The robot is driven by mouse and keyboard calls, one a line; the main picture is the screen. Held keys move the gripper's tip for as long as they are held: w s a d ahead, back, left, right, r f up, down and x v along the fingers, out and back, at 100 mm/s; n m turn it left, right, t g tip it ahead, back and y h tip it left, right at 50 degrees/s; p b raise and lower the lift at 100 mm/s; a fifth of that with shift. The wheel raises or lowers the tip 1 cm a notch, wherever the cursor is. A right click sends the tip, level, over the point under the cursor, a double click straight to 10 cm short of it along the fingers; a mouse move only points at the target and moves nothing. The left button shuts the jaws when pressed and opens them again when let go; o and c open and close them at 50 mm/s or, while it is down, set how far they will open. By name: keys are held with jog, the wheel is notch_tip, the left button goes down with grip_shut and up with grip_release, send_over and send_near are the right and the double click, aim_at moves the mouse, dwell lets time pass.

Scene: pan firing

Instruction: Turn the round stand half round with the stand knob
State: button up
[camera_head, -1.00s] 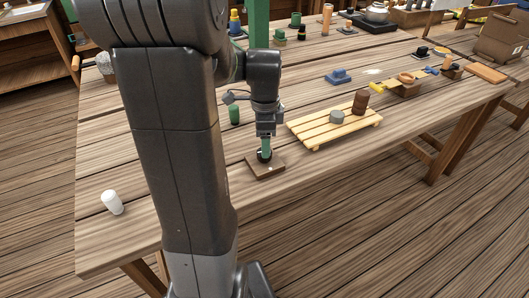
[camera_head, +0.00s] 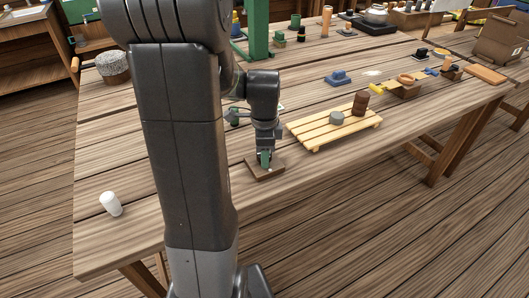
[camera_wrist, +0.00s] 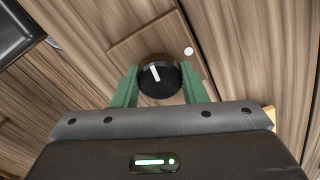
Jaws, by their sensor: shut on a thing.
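The stand knob is black and round with a white pointer line, and shows in the wrist view (camera_wrist: 161,77). It sits on a flat brown wooden block (camera_head: 266,174) on the table, with a white dot beside the knob. My gripper (camera_wrist: 158,86) points down with its green fingers shut on the knob, one on each side. In the head view, my gripper (camera_head: 265,160) hides the knob. A round drum with a speckled grey top (camera_head: 113,66) stands at the far left of the table; it may be the round stand.
A white cylinder (camera_head: 111,204) stands at the front left. A slatted wooden rack (camera_head: 320,131) holding a grey and a brown piece lies right of my gripper. A green post (camera_head: 258,30) stands behind. The table front around the block is clear.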

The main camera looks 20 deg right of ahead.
jog(key=shift+n, duration=0.3)
jog(key=n+p, duration=0.1)
jog(key=n, duration=0.7)
jog(key=shift+n+p, duration=0.35)
jog(key=shift+n, duration=0.05)
jog(key=n, duration=0.5)
jog(key=shift+w+n+p, duration=0.1)
jog(key=shift+n+p, duration=0.2)
jog(key=n, duration=0.4)
jog(key=shift+n, duration=0.3)
jog(key=o, duration=1)
jog(key=shift+c, duration=0.2)
